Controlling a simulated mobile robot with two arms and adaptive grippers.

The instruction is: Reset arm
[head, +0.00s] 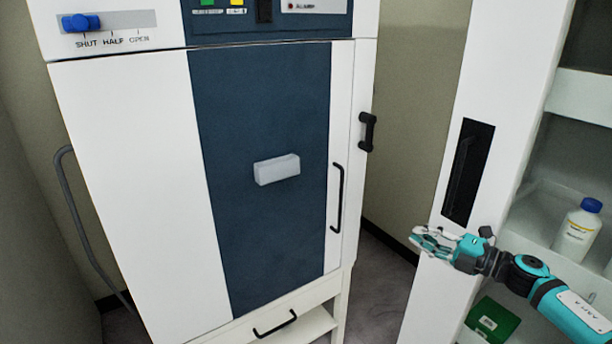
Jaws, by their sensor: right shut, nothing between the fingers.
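My right gripper (434,241) shows at the right of the head view, in front of the white cabinet's door frame. It is shut with nothing between its fingers. My right arm (535,280), teal and black, comes in from the lower right and is stretched toward the left. The gripper is below the black recessed handle (467,170) of the cabinet and looks apart from it. My left gripper and left arm are not in view.
The freeze dryer (140,190) fills the left and middle; its door looks closed, with a black handle (337,197) and blue lever (80,22) at SHUT. Cabinet shelves hold a blue-capped bottle (578,230) and green box (492,321). Floor (376,275) shows between.

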